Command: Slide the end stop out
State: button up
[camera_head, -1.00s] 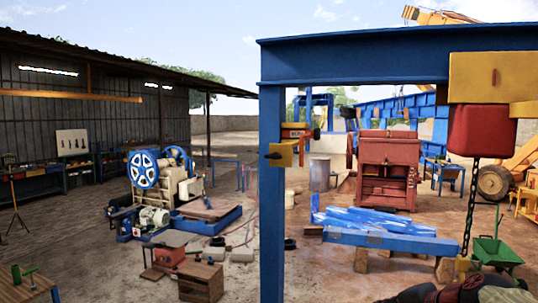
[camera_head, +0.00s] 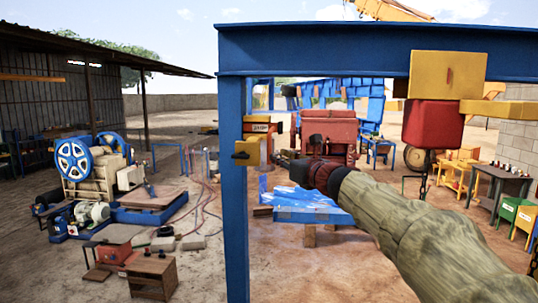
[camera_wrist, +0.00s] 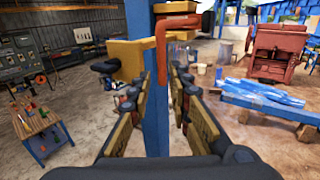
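A yellow block (camera_head: 250,150) with a dark knob on its left is fixed to the blue gantry post (camera_head: 234,215). In the wrist view the yellow block (camera_wrist: 137,55) carries a black knob (camera_wrist: 103,68) and a bent orange-red bar (camera_wrist: 160,42). I cannot tell for sure which of these parts is the end stop. My gripper (camera_wrist: 160,80) is open, with the post visible between its fingers. It points at the block and bar and seems just short of them. In the head view my gripper (camera_head: 282,158) is small, right of the block.
A red hoist (camera_head: 432,123) hangs under a yellow block (camera_head: 448,75) on the blue beam (camera_head: 320,37). A blue-wheeled machine (camera_head: 90,165) stands at the left. A red machine (camera_head: 328,135) and blue stand (camera_head: 300,212) are behind the post. Ground left of the post is partly clear.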

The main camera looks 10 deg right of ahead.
aim_at(270, 153)
jog(key=p+x, duration=0.1)
jog(key=x, duration=0.5)
jog(key=shift+d, duration=0.2)
jog(key=shift+c, duration=0.8)
grip_shut()
